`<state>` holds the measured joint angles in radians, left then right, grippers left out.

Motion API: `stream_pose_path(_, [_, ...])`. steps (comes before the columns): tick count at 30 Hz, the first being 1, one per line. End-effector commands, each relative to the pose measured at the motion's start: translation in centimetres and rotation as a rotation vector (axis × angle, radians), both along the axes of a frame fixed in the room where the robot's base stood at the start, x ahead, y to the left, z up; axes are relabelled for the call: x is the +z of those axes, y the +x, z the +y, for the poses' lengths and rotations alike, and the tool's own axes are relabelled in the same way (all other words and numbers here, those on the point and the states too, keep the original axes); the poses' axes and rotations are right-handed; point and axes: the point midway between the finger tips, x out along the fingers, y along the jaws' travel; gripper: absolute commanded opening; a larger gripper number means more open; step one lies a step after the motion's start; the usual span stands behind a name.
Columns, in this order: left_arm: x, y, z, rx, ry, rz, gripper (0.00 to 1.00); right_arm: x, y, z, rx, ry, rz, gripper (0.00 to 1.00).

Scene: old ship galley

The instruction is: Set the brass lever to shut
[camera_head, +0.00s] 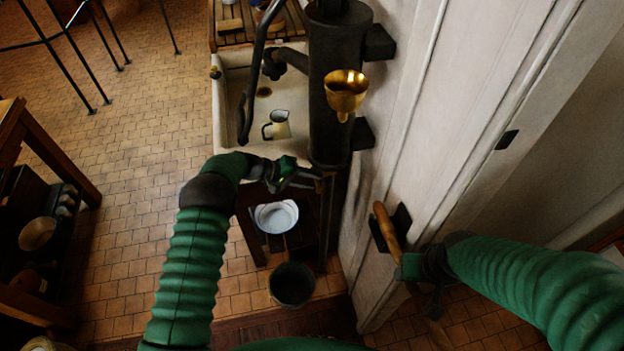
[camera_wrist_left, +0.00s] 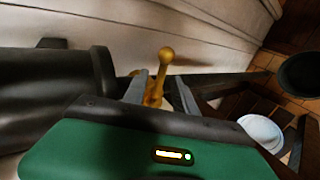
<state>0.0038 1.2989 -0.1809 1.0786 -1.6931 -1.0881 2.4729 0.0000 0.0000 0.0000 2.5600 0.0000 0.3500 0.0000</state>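The brass lever (camera_wrist_left: 166,62), with a round knob on its end, shows in the left wrist view beside the dark pump cylinder (camera_wrist_left: 55,85). It stands between the two fingers of my left gripper (camera_wrist_left: 160,95), which are apart, with a gap visible at least on the right side. In the head view my left gripper (camera_head: 308,178) is at the foot of the dark upright pump (camera_head: 333,120); the lever cannot be made out there. My right gripper (camera_head: 428,296) is at a slanting wooden bar (camera_head: 388,224) by the wall at right; its fingers are too dark to read.
A brass funnel-shaped cup (camera_head: 346,90) is on the pump. A pale sink (camera_head: 232,88) holds an enamel jug (camera_head: 278,125). A white basin (camera_head: 277,216) sits below on a shelf, and a dark bucket (camera_head: 292,284) stands on the floor.

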Motion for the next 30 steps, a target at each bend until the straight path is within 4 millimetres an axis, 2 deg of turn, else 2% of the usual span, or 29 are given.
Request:
stream_pose_path(5, [2.0, -1.0, 3.2, 0.004, 0.001, 0.0, 0.33, -0.7, 0.0, 0.0, 0.0, 0.0, 0.0, 0.55])
stream_pose_path(12, [5.9, -3.0, 8.9, 0.004, 0.0, -0.001, 0.33, -1.6, 0.0, 0.0, 0.0, 0.0, 0.0, 0.55])
stream_pose_path(16, [7.5, -3.8, 11.2, 0.004, 0.0, 0.0, 0.33, -1.9, 0.0, 0.0, 0.0, 0.0, 0.0, 0.55])
stream_pose_path(21, [8.6, -4.3, 12.7, 0.003, 0.0, 0.001, 0.33, -2.0, 0.0, 0.0, 0.0, 0.0, 0.0, 0.55])
stream_pose_path(30, [8.8, -4.4, 12.8, 0.002, -0.001, 0.002, 0.33, -1.9, 0.0, 0.0, 0.0, 0.0, 0.0, 0.55])
